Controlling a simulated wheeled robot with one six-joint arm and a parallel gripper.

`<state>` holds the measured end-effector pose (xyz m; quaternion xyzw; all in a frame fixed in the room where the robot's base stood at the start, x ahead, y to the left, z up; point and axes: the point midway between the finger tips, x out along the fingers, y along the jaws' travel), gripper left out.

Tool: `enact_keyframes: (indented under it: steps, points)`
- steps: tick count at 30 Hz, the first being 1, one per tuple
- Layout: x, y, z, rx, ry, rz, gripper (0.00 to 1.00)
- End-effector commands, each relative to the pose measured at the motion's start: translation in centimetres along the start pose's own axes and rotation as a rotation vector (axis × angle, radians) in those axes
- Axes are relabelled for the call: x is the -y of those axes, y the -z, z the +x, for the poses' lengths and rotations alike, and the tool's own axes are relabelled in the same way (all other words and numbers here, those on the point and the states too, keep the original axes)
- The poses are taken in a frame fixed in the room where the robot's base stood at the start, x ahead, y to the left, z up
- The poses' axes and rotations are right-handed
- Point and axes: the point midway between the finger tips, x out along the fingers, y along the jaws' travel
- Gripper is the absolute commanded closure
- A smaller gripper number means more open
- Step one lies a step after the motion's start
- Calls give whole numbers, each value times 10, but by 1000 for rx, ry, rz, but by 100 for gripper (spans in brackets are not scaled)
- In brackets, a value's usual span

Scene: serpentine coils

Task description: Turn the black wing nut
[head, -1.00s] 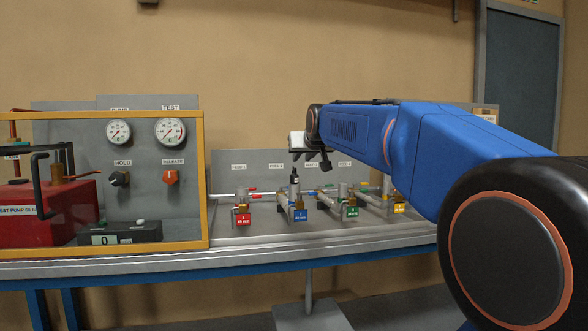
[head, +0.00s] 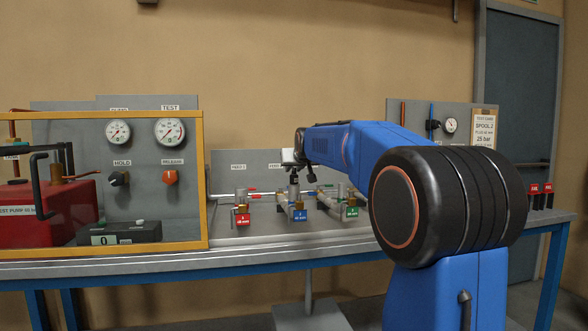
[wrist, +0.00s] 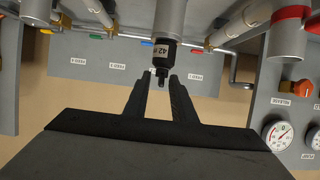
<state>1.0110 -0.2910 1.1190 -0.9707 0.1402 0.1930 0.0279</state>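A black part with a small stem (wrist: 161,68), its band marked "42", sits on the end of a grey cylinder in the wrist view. It appears to be the black wing nut; its wings are not clear. In the head view it is a small dark piece (head: 294,183) above the fitting with the blue tag. My gripper (wrist: 158,80) is open, its two black fingers apart, with the stem between or just beyond the tips. I cannot tell whether they touch. In the head view my gripper (head: 302,172) is just above that fitting.
Fittings with a red tag (head: 242,219) and a green tag (head: 351,212) stand close on either side, joined by pipes. A yellow-framed test cabinet (head: 205,180) stands to the left. A tool board (head: 395,108) is at the right.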

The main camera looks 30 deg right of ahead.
Motion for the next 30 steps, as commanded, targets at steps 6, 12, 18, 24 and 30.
enact_keyframes:
  steps: [6,12,18,24,30]
  points:
    - [0,0,0,0,0,0,77]
    - [0,0,0,1,0,0,100]
    - [0,-2,1,3,-1,0,100]
    - [0,-3,1,6,-13,4,100]
    - [1,-4,2,8,-48,17,100]
